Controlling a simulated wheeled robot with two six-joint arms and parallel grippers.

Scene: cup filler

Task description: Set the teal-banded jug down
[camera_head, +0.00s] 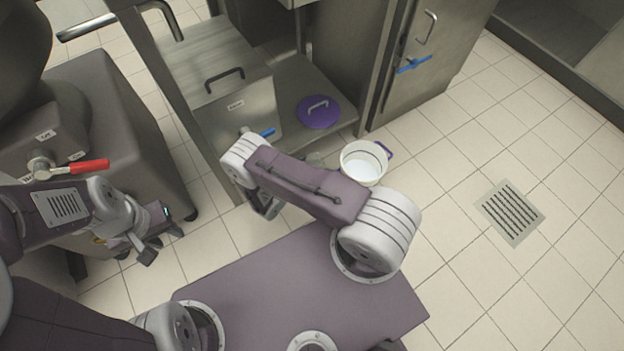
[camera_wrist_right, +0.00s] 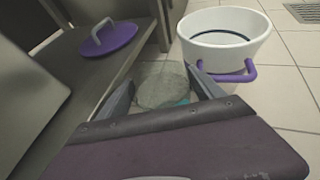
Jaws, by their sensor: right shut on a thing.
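The teal-banded jug (camera_wrist_right: 162,86) shows in the right wrist view as a pale, greyish round top with a bit of teal (camera_wrist_right: 183,101) at its lower right. It sits between the two fingers of my right gripper (camera_wrist_right: 162,78), which is shut on it. The gripper body covers its lower part, so I cannot tell whether its base touches anything. In the head view only a small greyish part of the jug (camera_head: 315,159) shows past my right arm, left of the white bucket. My left gripper (camera_head: 162,244) is open and empty at the left.
The white bucket (camera_head: 347,158) with purple handles stands on the tiled floor. A purple lid (camera_head: 318,112) lies on the low shelf (camera_head: 290,82) beside a steel box (camera_head: 222,75) with a blue-levered tap. A red-levered tap (camera_head: 75,170) juts out left. Floor right of the bucket is clear around a drain (camera_head: 510,212).

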